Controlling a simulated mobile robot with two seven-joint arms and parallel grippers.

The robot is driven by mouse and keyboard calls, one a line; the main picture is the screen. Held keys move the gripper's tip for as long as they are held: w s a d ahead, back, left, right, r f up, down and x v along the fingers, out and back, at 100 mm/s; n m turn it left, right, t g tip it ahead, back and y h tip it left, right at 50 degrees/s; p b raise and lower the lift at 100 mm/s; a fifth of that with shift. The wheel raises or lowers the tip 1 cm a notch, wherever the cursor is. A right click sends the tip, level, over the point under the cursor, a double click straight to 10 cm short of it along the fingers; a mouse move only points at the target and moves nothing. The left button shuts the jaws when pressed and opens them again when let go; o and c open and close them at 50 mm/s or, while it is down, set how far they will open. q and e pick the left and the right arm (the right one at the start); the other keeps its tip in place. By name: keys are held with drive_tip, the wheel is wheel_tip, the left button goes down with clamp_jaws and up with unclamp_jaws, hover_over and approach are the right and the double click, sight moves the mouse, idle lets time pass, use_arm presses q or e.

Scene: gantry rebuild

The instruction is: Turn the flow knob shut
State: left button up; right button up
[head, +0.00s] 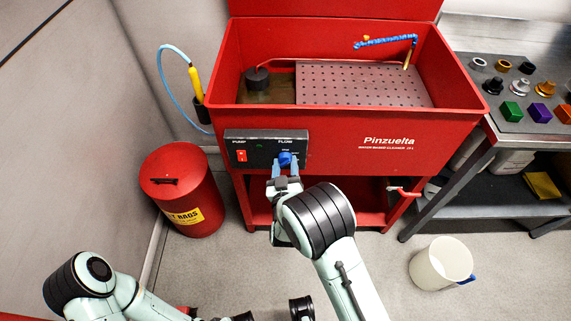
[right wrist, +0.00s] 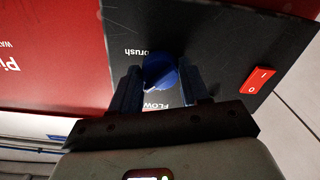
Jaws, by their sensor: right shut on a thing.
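The blue flow knob (head: 285,158) is on the black control panel (head: 256,153) on the front of the red parts washer. The word FLOW is printed above it in the head view. My right gripper (head: 286,170) is at the knob, with a blue finger on each side. In the right wrist view the knob (right wrist: 160,72) sits between the two fingers (right wrist: 160,85), and the gripper is shut on it. The fingers partly hide the knob and its markings. Parts of my left arm show at the lower left of the head view, but its jaws cannot be made out clearly.
The red PUMP switch (head: 241,155) is left of the knob on the same panel. The washer basin (head: 465,98) is above. A red rag can (head: 180,190) stands left, a white bucket (head: 440,263) lower right. A steel bench (head: 480,140) with parts is at right.

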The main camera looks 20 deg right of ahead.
drive_tip(key=n+p, duration=0.2)
drive_tip(key=n, duration=0.2)
drive_tip(key=shift+n, duration=0.4)
use_arm(q)
drive_tip(key=shift+s+r+p, duration=0.35)
drive_tip(key=shift+r, duration=0.4)
drive_tip(key=shift+s+r+p, duration=0.3)
drive_tip(key=shift+r+p, duration=0.05)
drive_tip(key=shift+r, duration=0.4)
use_arm(e)
drive_tip(key=shift+n, duration=1.9)
use_arm(q)
drive_tip(key=shift+g, duration=0.3)
use_arm(e)
drive_tip(key=o, duration=1)
drive_tip(key=shift+o, duration=0.2)
drive_tip(key=shift+s, duration=0.1)
drive_tip(key=v, duration=1.3)
drive_tip(key=shift+s, duration=0.15)
